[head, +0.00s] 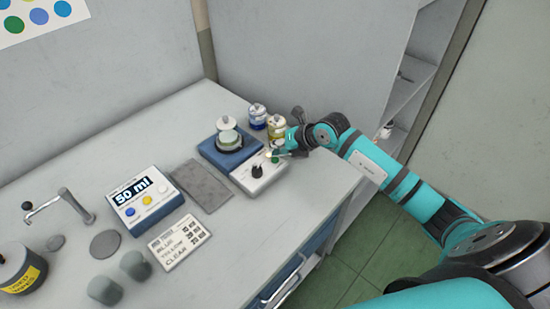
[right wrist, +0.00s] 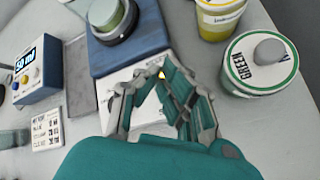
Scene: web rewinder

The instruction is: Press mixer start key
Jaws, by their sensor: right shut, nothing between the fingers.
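The mixer (head: 216,156) is a blue base with a pale-green-banded container (head: 229,138) on it and a white control panel (head: 247,180) at its front. The panel bears a dark knob (head: 257,171) and a small green key (head: 275,158). My right gripper (head: 277,153) is shut and empty, with its tips right at the green key; I cannot tell whether they touch it. In the right wrist view my right gripper (right wrist: 155,85) is over the white panel (right wrist: 112,82) and hides much of it. The blue base (right wrist: 135,45) also shows there. My left gripper is out of view.
Lidded jars stand just behind my right gripper; one is labelled GREEN (right wrist: 258,68). A dispenser box reading 50 ml (head: 145,200), a grey mat (head: 202,186), a label card (head: 180,241) and grey cups (head: 105,288) are to the left. The bench front (head: 240,250) is clear.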

